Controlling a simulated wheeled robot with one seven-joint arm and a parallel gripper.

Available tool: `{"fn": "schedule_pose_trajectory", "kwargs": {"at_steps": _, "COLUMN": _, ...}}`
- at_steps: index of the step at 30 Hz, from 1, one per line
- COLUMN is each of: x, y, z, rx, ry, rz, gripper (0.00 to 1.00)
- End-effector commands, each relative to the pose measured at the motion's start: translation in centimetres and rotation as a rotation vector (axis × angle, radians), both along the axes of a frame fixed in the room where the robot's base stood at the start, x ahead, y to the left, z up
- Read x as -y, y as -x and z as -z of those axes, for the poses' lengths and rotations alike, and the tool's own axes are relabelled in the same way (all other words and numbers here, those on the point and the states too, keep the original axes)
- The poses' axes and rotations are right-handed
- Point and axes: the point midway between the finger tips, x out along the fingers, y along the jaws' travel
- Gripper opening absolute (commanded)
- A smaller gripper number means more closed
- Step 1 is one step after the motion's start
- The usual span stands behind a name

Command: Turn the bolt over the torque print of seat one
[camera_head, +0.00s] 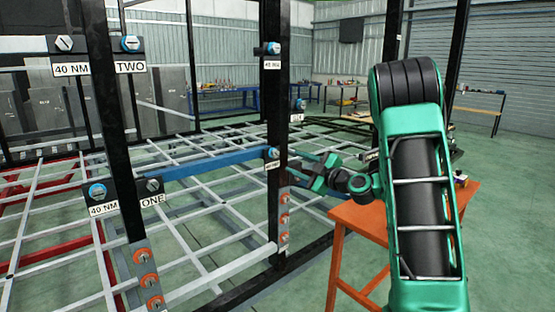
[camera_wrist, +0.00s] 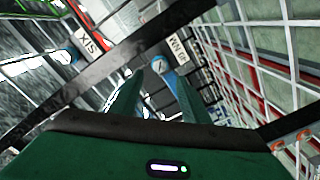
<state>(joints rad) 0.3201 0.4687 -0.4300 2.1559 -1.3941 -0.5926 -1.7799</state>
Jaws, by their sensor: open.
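Seat one's plate is on the left black post, with a "40 NM" print (camera_head: 103,209) on its left and a "ONE" print (camera_head: 152,199) on its right. A bolt with a blue collar (camera_head: 97,190) sits over the "40 NM" print. A grey bolt (camera_head: 153,184) sits over "ONE". My gripper (camera_head: 308,170) is open and empty, right of the middle post and well away from seat one. In the wrist view its two green fingers (camera_wrist: 158,88) are apart, with another blue-collared bolt (camera_wrist: 159,65) beyond them, beside an "NM" print. Seat one is not recognisable there.
Seat two (camera_head: 100,55) is higher on the left post. The middle black post (camera_head: 275,120) carries more bolts and stands between my gripper and seat one. A "SIX" print (camera_wrist: 88,45) shows in the wrist view. An orange table (camera_head: 358,218) stands below my arm.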

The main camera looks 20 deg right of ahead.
Motion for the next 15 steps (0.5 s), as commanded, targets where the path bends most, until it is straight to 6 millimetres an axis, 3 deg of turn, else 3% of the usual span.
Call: {"fn": "schedule_pose_trajectory", "kwargs": {"at_steps": 15, "x": -2.5, "y": -7.9, "z": 0.0, "rx": -0.001, "ry": 0.002, "rz": -0.005, "gripper": 0.42}}
